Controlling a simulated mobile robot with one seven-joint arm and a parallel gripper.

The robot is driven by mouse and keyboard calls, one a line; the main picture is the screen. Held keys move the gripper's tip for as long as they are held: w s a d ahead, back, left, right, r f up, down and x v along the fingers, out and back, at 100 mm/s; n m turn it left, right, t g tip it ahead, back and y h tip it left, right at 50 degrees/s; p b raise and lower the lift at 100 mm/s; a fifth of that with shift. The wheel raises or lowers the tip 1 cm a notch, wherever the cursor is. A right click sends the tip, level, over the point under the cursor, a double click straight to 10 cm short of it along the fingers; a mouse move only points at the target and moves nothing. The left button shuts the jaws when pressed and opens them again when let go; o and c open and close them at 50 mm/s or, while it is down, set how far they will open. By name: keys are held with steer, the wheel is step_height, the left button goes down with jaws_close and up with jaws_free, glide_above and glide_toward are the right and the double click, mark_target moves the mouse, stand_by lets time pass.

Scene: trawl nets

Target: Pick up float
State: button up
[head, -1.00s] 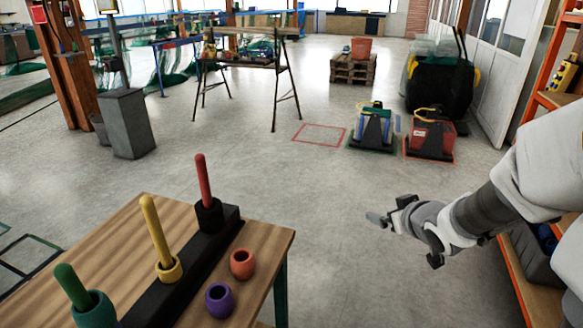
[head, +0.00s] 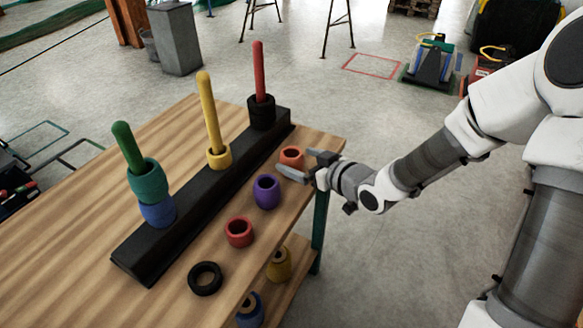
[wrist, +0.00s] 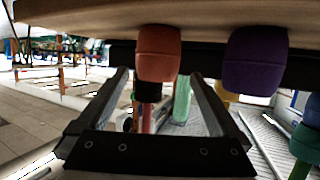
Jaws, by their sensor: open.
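Several ring-shaped floats lie loose on the wooden table: an orange float (head: 291,157), a purple float (head: 267,191), a red float (head: 239,231) and a black ring (head: 205,278). My gripper (head: 301,166) is open and empty at the table's right edge, beside the orange float. In the wrist view, which looks upside down, the orange float (wrist: 158,52) shows ahead between my spread fingers (wrist: 160,78). The purple float (wrist: 254,60) shows just right of them there. I cannot tell whether a finger touches the orange float.
A black rack (head: 190,220) holds a green peg with green and blue floats, a yellow peg with a yellow float, and a red peg with black ones. A yellow float (head: 278,265) and a blue float (head: 249,310) sit below the tabletop. Floor right of the table is clear.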

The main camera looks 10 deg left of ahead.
mark_target(287, 155)
steer(key=shift+x, duration=0.9)
steer(key=shift+b+x, duration=1.2)
steer(key=shift+x, duration=1.5)
steer(key=shift+d+f, duration=0.15)
steer(key=shift+c, duration=0.3)
steer(key=c, duration=1.3)
steer(key=shift+o, duration=0.2)
